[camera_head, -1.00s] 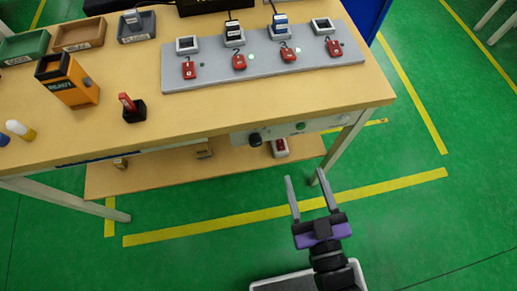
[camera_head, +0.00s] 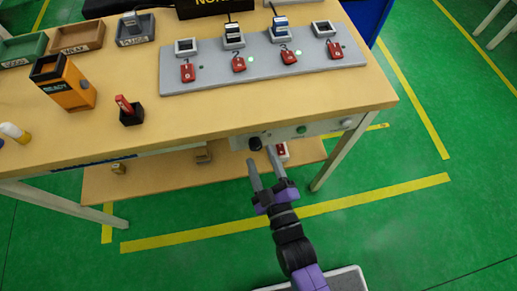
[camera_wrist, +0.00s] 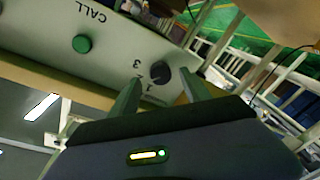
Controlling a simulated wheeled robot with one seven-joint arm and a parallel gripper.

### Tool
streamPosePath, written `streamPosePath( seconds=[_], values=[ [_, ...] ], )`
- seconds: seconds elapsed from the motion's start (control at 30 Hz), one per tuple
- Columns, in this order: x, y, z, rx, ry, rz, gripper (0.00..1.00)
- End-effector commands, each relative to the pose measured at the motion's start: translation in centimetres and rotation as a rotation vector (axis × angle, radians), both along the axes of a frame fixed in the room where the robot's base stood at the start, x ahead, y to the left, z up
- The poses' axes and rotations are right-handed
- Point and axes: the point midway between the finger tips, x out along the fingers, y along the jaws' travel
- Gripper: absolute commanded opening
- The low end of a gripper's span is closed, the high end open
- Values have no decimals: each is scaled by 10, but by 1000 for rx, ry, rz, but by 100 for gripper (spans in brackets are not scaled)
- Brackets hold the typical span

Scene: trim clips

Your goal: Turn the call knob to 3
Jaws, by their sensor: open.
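The black call knob (camera_head: 255,143) sits on the pale panel (camera_head: 277,137) under the table's front edge. In the wrist view the knob (camera_wrist: 161,73) has the digits 1, 2 and 3 printed beside it, and CALL is lettered farther along the panel. I cannot tell which digit the knob points to. My gripper (camera_head: 262,158) is open and empty, just in front of and below the knob. In the wrist view its fingertips (camera_wrist: 161,84) frame the knob, one on each side. They appear apart from it, though contact is hard to judge.
A green button (camera_head: 301,129) and a grey round part (camera_head: 347,122) are on the same panel. The tabletop (camera_head: 210,110) overhangs above, and a lower shelf (camera_head: 150,183) lies behind my gripper. A table leg (camera_head: 338,160) stands to the right. The green floor in front is clear.

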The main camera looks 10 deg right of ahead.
Motion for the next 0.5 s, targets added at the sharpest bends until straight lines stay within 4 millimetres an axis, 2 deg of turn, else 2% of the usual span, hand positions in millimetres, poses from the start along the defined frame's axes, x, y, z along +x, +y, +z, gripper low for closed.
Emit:
streamPosePath(
  seconds=[0.1,0.2,0.5],
  values=[
    [17,1,0,-1,0,-1,55],
    [25,2,0,0,1,-1,55],
    [31,3,0,1,2,0,55]
  ],
)
